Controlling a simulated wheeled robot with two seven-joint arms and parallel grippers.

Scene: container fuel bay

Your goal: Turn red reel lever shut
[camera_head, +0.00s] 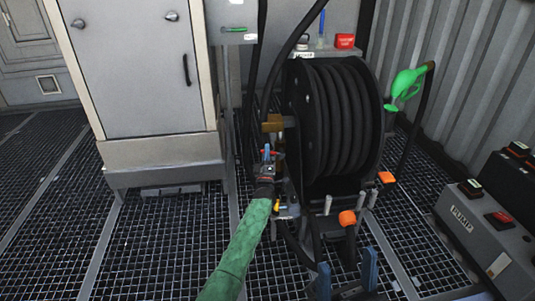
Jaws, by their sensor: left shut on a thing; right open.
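The hose reel (337,120) stands in the middle with black hose wound on it. A small red lever (274,153) shows low on its left side, below a brass fitting (272,123). My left gripper (267,154), on a green-sleeved arm, is at the red lever and shut on it.
A green fuel nozzle (405,84) hangs right of the reel. A grey pump box (470,222) with red switches stands at the right. A grey cabinet (135,70) stands at the left. The grated floor (150,245) is clear at lower left.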

